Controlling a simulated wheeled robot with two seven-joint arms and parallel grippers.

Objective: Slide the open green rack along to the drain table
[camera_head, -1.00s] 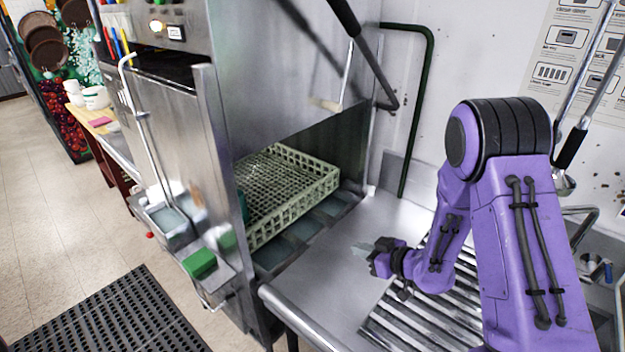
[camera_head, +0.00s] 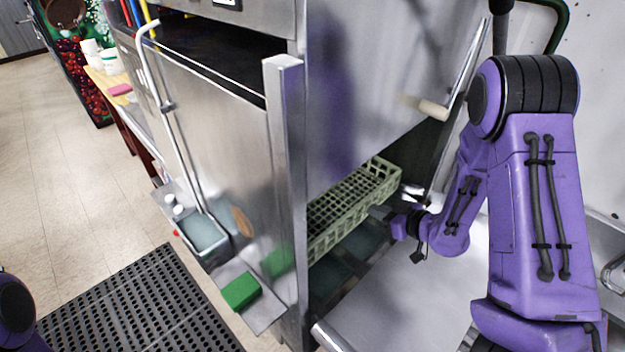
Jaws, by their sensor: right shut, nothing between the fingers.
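The green rack (camera_head: 345,205) is an open lattice tray inside the steel dish machine (camera_head: 370,80). The machine's front panel and side hide its left and far parts; its right end shows at the opening. My right gripper (camera_head: 380,212) is shut and empty, with its fingertips beside the rack's near right side; I cannot tell whether they touch it. The drain table (camera_head: 420,290) is the bare steel surface to the right of the machine, under my right arm. My left gripper is out of view.
A green sponge (camera_head: 240,290) lies on a small shelf on the machine's front, beside a basin of water (camera_head: 203,235). A bar handle (camera_head: 433,108) hangs near the machine opening. A black perforated mat (camera_head: 140,305) covers the floor at lower left.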

